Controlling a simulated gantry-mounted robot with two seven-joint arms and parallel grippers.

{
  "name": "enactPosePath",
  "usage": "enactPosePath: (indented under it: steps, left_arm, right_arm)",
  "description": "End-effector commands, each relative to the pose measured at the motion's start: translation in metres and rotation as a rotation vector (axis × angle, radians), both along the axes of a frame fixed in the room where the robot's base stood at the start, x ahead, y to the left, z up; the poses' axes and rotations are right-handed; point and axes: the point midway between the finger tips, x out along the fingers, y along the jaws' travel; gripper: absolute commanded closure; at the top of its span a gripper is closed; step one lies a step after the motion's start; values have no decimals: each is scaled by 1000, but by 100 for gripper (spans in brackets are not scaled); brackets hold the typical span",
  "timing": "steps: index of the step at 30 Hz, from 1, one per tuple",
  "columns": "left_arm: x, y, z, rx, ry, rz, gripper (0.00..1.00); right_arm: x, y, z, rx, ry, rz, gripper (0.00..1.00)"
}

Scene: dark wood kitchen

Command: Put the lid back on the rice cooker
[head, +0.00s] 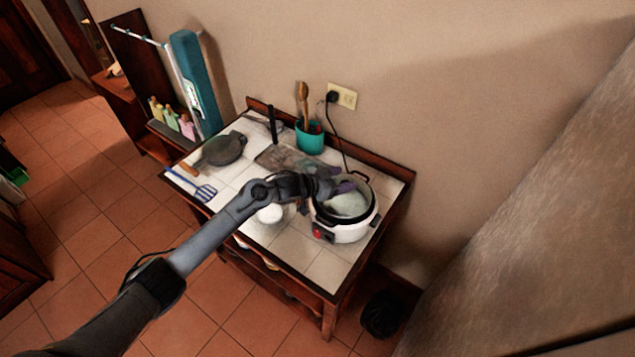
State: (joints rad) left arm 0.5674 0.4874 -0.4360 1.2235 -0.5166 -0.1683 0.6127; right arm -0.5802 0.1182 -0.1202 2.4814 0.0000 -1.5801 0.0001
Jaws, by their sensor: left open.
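The white rice cooker (343,232) stands at the right front corner of the tiled table, with a red switch on its front and a dark rim. A pale, rounded surface (345,205) shows within the rim; I cannot tell whether it is rice or a glass lid. No separate lid can be made out. My left gripper (343,187) is open over the back left part of the cooker's rim. Its purplish fingertips are small and dark, and I cannot tell whether they touch anything. My right gripper is out of view.
A white round item (270,214) is partly hidden under my left arm. A teal utensil holder (310,138), dark pan (222,149), blue spatula (200,190) and grey board (285,159) occupy the table (300,254). A cord runs to the wall outlet (343,96).

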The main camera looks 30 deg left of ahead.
Motion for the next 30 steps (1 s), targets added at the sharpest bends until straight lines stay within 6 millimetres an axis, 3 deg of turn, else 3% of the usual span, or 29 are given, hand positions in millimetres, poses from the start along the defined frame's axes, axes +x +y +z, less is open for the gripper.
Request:
enactPosePath:
  steps: [12,22,26,30]
  left_arm:
    - [-60,34,24,5,3,-1,36]
    - [-88,50,38,4,3,-1,36]
    - [-96,43,32,15,8,6,36]
    - [-121,19,8,68,30,49,36]
  right_arm:
    - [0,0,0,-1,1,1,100]
    - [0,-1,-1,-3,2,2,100]
    - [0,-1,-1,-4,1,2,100]
    - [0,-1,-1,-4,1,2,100]
